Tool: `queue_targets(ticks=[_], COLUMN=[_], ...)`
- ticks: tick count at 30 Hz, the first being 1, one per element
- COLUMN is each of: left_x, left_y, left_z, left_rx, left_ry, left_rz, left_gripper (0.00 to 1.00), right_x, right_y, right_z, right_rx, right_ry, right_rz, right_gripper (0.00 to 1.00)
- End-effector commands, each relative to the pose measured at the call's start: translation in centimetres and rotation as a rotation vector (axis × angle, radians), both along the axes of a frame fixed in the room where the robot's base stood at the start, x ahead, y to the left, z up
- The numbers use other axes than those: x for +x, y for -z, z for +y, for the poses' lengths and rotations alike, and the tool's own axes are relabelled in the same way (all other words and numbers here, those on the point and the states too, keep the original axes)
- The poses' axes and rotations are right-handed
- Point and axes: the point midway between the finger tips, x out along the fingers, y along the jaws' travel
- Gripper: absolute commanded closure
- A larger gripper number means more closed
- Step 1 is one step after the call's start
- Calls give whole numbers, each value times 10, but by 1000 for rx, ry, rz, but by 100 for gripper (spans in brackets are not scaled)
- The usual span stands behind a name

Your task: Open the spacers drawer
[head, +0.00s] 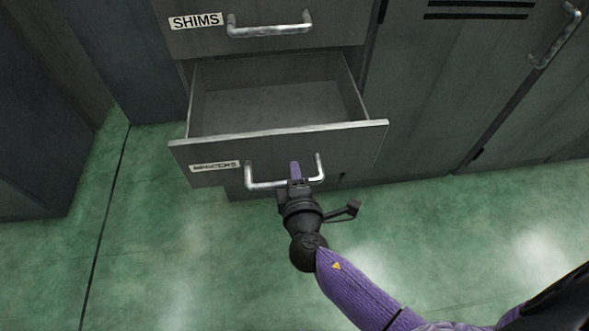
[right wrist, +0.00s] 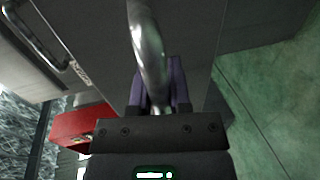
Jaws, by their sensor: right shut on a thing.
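The spacers drawer (head: 285,152) is the lower drawer in the head view. It stands pulled out, and its inside looks empty. Its label (head: 215,166) is too small to read clearly. Its metal bar handle (head: 250,178) is on the front face. My right gripper (head: 296,178) is shut on this handle, near the middle of the bar. In the right wrist view the handle (right wrist: 147,45) runs between the fingers of the right gripper (right wrist: 160,85). My left gripper is not in view.
Above is a shut drawer labelled SHIMS (head: 194,21) with its own handle (head: 270,29). To the right is a tall locker door (head: 450,90) with vent slots and a handle (head: 555,38). The green floor (head: 190,260) in front is clear. A red object (right wrist: 85,122) shows in the right wrist view.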

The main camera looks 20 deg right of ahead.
Motion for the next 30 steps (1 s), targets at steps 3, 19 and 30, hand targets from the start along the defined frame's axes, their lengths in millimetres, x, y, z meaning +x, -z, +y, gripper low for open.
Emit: queue_targets(ticks=[3, 19, 30], left_x=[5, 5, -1], left_y=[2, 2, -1], left_z=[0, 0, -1], left_rx=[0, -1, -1], left_ry=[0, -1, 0], left_rz=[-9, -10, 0], left_gripper=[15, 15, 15], right_x=[-4, -5, -7], right_y=[1, 0, -1], right_z=[1, 2, 2], right_rx=[1, 1, 0], right_ry=[-1, 0, 0], right_rz=[2, 1, 0], right_gripper=[100, 56, 42])
